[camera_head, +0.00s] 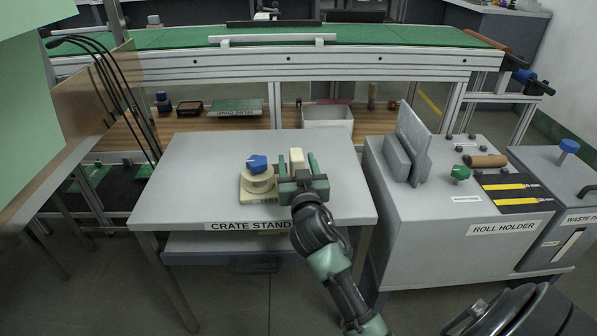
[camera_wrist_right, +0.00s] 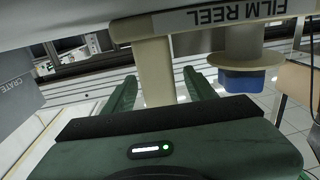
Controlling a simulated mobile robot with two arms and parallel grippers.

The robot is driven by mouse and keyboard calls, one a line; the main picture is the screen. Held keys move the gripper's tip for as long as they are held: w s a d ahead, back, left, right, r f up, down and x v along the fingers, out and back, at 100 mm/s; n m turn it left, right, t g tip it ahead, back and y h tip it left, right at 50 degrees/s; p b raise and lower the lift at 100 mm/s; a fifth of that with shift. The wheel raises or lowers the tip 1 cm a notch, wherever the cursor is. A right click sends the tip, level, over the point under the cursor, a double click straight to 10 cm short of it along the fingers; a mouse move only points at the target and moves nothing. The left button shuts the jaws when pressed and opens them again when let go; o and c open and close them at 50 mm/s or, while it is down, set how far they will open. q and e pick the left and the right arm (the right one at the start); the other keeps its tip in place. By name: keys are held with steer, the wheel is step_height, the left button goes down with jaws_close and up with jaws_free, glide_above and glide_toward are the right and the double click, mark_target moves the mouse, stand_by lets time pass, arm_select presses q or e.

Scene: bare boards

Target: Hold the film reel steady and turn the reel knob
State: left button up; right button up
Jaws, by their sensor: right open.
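The film reel (camera_head: 259,184) is a cream unit on a base on the grey crate stand (camera_head: 185,190). A blue reel knob (camera_head: 257,162) sits on top of it; the knob also shows in the wrist view (camera_wrist_right: 243,82). A cream upright post (camera_head: 296,155) stands to the right of the reel. My right gripper (camera_head: 297,160) is open with its green fingers on either side of this post. In the right wrist view the post (camera_wrist_right: 154,72) stands between the spread fingers, with gaps visible. The base carries an upside-down FILM REEL label (camera_wrist_right: 228,13). My left gripper is not in view.
To the right is the roll holder (camera_head: 460,235) with a grey upright plate (camera_head: 413,140), a green knob (camera_head: 460,173) and yellow-marked strips. Behind are a green-topped bench (camera_head: 370,37) and a white bin (camera_head: 327,115). The stand's left part is clear.

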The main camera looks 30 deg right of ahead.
steer(key=shift+w+d, duration=0.1)
steer(key=shift+w, duration=0.05)
jaws_close()
steer(key=shift+c, duration=0.8)
jaws_free()
jaws_close()
